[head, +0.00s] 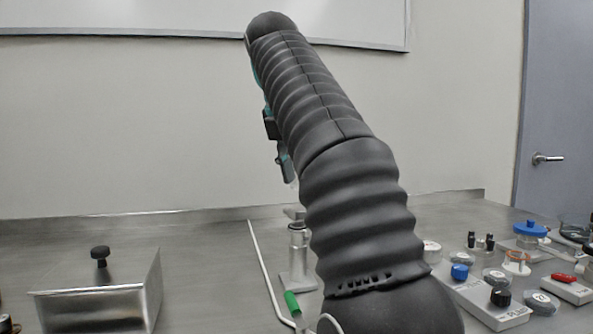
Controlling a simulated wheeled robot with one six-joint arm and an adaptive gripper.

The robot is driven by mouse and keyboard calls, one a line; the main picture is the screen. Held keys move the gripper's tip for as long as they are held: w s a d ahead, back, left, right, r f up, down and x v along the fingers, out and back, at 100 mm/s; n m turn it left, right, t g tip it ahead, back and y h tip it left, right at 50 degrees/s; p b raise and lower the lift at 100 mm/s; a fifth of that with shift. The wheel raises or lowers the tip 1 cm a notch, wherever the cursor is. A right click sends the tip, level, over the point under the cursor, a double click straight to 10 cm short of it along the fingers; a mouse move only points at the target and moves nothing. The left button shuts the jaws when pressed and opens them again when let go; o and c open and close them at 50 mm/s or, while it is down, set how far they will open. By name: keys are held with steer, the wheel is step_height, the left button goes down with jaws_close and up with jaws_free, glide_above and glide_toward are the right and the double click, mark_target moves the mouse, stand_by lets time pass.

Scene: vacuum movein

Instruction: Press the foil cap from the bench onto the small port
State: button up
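My arm fills the middle of the head view and rises toward the upper left. My gripper (286,168) shows only in part at the arm's left edge, above the bench; its fingers are mostly hidden, and I cannot see whether it is open or holds anything. I cannot pick out the foil cap for sure; small grey round pieces (541,303) lie on the bench at the right. An upright metal fitting (298,250) stands behind my arm, partly covered by it. I cannot tell whether the small port is on it.
A metal box with a black knob (93,306) stands at the front left. A thin pale tube (262,255) with a green piece (292,302) runs beside the fitting. Grey blocks with blue and black knobs (486,303) crowd the right. The back left bench (190,226) is clear.

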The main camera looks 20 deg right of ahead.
mark_target(296, 231)
steer(key=shift+s+a, duration=0.1)
steer(key=shift+a, duration=0.3)
steer(key=shift+f+b, duration=0.8)
steer(key=shift+f, duration=2.25)
steer(key=shift+p, duration=0.75)
steer(key=shift+f+b, duration=0.3)
steer(key=shift+f, duration=0.3)
steer(key=o, duration=0.8)
steer(key=shift+r, duration=0.1)
